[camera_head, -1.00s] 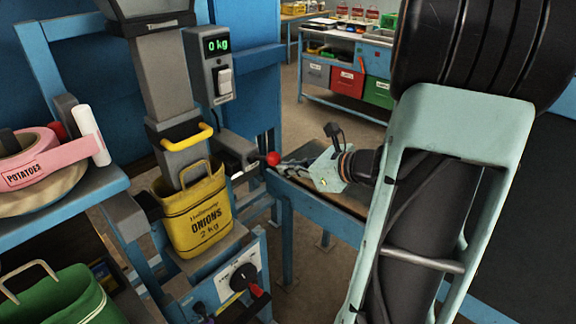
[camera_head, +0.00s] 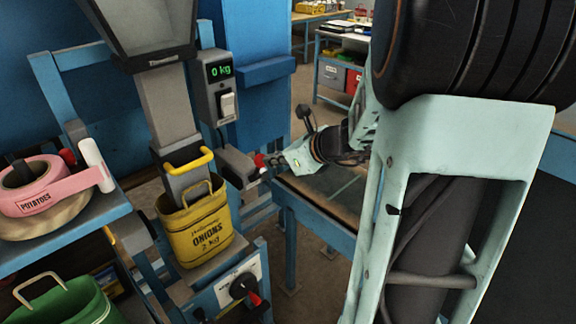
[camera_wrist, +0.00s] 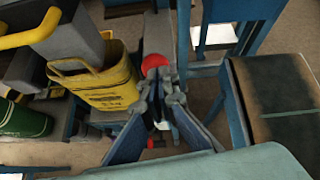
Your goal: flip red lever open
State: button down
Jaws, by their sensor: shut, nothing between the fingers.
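A red ball-shaped lever knob (camera_head: 260,160) sits at the end of the grey clamp housing (camera_head: 238,166) beside the filling spout. My gripper (camera_head: 277,160) is shut and empty, with its fingertips right at the knob's right side. In the wrist view the red knob (camera_wrist: 153,65) is just beyond my fingertips (camera_wrist: 157,75), which overlap its lower edge. I cannot tell whether they touch.
A yellow onion sack (camera_head: 196,228) hangs around the spout under a yellow handle (camera_head: 188,162). The scale display (camera_head: 219,71) reads 0 kg. A pink tape roll (camera_head: 45,190) and a green sack (camera_head: 72,298) are at left. A blue-framed table (camera_head: 325,205) stands below my gripper.

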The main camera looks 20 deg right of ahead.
jog(key=shift+w+a+r, duration=0.25)
jog(key=shift+w+r, duration=0.15)
jog(key=shift+w, duration=0.2)
jog(key=shift+w+a+r, duration=0.25)
jog(key=shift+w+r, duration=0.1)
jog(key=shift+w, duration=0.25)
jog(key=shift+w+a+r, duration=0.2)
jog(key=shift+w+a, duration=0.05)
jog(key=shift+w, duration=0.35)
jog(key=shift+w+a+r, duration=0.2)
jog(key=shift+w, duration=0.4)
jog(key=shift+w+r, duration=0.1)
jog(key=shift+r, duration=0.05)
jog(key=shift+a, duration=0.1)
jog(key=shift+w, duration=0.15)
